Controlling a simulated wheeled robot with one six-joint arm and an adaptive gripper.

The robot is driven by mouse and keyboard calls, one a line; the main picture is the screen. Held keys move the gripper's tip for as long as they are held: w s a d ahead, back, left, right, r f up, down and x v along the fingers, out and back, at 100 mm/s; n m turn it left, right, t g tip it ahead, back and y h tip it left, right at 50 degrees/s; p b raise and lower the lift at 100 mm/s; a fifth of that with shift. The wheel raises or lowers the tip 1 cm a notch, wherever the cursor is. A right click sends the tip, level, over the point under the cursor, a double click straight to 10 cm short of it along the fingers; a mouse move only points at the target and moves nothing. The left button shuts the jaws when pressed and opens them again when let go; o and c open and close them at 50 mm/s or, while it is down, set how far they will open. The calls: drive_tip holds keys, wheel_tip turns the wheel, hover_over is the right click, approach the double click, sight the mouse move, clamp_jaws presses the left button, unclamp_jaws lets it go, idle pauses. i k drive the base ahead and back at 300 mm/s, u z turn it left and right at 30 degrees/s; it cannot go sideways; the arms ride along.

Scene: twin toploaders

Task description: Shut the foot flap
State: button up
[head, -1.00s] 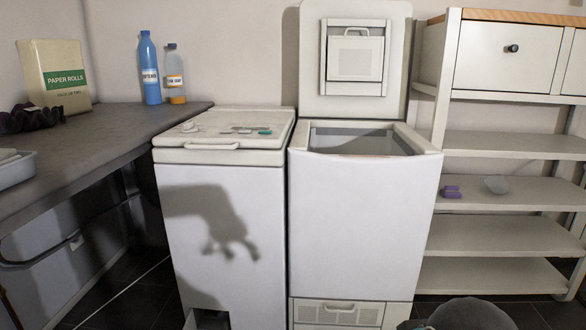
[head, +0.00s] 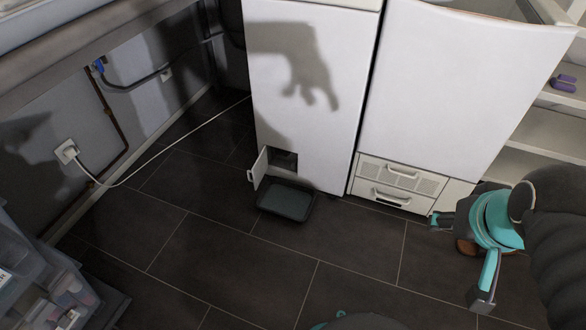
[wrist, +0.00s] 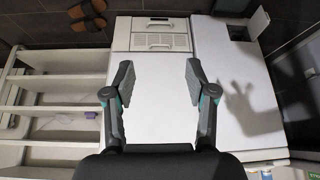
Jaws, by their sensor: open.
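The foot flap (head: 259,168) is a small white door at the bottom of the left white toploader (head: 305,90). It stands open, swung out to the left of a dark square opening (head: 284,160). In the wrist view, the opening (wrist: 238,32) shows at the upper right, and a pale piece beside it (wrist: 262,20) appears to be the flap. My gripper (head: 461,262) is at the right of the head view, open and empty, well to the right of the flap. The wrist view shows its spread fingers (wrist: 158,78) in front of the right machine.
A dark shallow tray (head: 287,203) lies on the floor just before the opening. The right toploader (head: 455,85) has a closed, vented bottom panel (head: 398,183). A white cable (head: 160,163) crosses the floor at left. Clear bins (head: 45,285) stand at lower left. The middle floor is clear.

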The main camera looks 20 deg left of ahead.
sight(259, 167)
drive_tip(key=z, duration=0.75)
drive_tip(key=k, duration=1.05)
drive_tip(key=u, duration=1.05)
drive_tip(key=i, duration=0.5)
drive_tip(key=u, duration=0.05)
